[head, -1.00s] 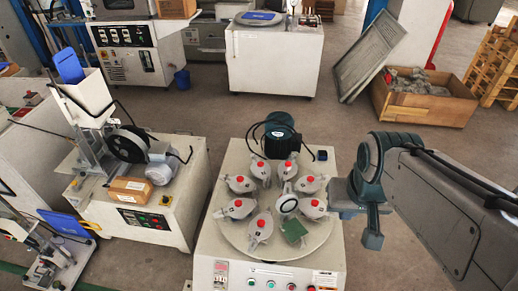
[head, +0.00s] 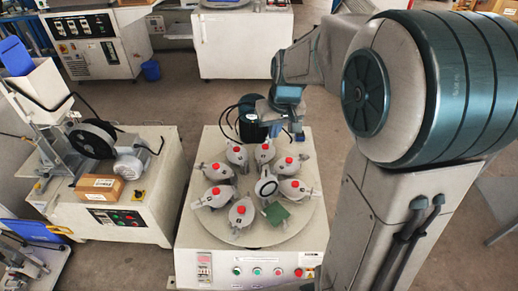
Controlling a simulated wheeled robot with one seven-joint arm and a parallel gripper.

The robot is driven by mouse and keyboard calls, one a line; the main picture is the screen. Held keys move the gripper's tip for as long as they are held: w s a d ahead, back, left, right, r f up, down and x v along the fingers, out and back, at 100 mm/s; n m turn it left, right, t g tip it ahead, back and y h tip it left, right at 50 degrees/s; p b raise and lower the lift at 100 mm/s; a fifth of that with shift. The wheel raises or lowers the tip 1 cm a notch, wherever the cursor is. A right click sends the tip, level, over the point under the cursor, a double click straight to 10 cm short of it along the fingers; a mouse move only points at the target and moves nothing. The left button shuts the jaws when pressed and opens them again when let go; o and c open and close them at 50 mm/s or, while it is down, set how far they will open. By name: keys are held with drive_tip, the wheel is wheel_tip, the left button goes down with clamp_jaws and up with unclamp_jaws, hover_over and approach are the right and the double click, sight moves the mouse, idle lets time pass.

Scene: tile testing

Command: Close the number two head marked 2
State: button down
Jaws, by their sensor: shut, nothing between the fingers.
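The grinding machine's round plate (head: 245,233) carries a ring of several grey heads with red knobs, such as the front head (head: 241,213), the left head (head: 212,197) and the right head (head: 294,190). Number marks are too small to read, so I cannot tell which head is number two. I cannot tell which heads are open or closed. My gripper (head: 297,130) is shut and empty. It hangs at the plate's back right edge, behind the back right head (head: 293,164), and seems apart from it. Its fingertips are small and partly unclear.
A dark green motor (head: 252,128) stands behind the plate, close to my gripper. A round white-rimmed piece (head: 266,187) and a green block (head: 276,213) sit amid the heads. Another machine with a brown box (head: 101,187) is at left. My arm fills the right side.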

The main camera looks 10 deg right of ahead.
drive_tip(key=w+f+n+b, duration=0.2)
drive_tip(key=w+f+b, duration=0.4)
drive_tip(key=w+f, duration=1.6)
drive_tip(key=s+d+f, duration=0.1)
drive_tip(key=s+f, duration=0.2)
drive_tip(key=f, duration=0.7)
drive_tip(key=shift+s+f, duration=0.35)
drive_tip(key=shift+s, duration=0.05)
drive_tip(key=shift+d+b, duration=0.1)
drive_tip(key=shift+b, duration=0.3)
